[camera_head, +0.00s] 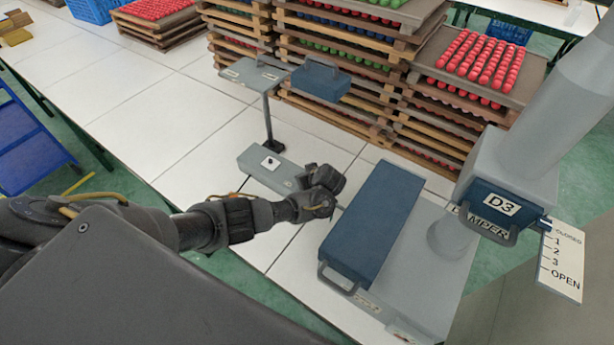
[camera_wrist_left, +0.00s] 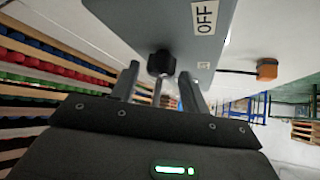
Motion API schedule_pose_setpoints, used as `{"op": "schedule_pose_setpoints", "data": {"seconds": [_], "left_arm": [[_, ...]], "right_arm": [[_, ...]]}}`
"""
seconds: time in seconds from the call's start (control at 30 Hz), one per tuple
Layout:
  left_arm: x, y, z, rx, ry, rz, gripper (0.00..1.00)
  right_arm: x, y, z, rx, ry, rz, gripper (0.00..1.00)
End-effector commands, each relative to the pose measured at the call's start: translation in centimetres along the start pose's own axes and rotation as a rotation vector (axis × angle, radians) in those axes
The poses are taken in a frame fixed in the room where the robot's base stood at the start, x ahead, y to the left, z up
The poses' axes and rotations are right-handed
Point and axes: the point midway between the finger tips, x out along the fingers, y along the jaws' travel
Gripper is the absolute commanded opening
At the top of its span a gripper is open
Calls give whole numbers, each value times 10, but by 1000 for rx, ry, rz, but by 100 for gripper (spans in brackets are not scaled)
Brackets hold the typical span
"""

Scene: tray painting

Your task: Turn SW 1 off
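The panel has an OFF label (camera_wrist_left: 204,16) and a black knob (camera_wrist_left: 161,63). The knob appears in line with the gap between the fingertips; I cannot tell whether they touch it. My right gripper is out of view.
A blue lidded box with a handle (camera_head: 370,220) stands close right of my left gripper. A grey post stand (camera_head: 267,120) rises behind the switch box. Stacked wooden trays (camera_head: 330,100) stand behind. A D3 damper pipe (camera_head: 530,150) is at the right.

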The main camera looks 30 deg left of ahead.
Motion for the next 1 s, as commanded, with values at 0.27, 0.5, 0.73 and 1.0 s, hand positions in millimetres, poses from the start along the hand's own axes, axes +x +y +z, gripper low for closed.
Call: {"op": "schedule_pose_setpoints", "data": {"seconds": [0.27, 0.5, 0.73, 1.0], "left_arm": [[-1, 0, 3, 4, -3, 1, 52], [-24, 2, 0, 4, -1, 4, 52], [-62, 1, -1, 5, -1, 2, 52], [-76, 0, 1, 3, -3, 0, 52]], "right_arm": [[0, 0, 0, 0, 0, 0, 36], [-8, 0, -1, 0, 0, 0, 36], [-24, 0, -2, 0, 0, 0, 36], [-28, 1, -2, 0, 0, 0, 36]]}}
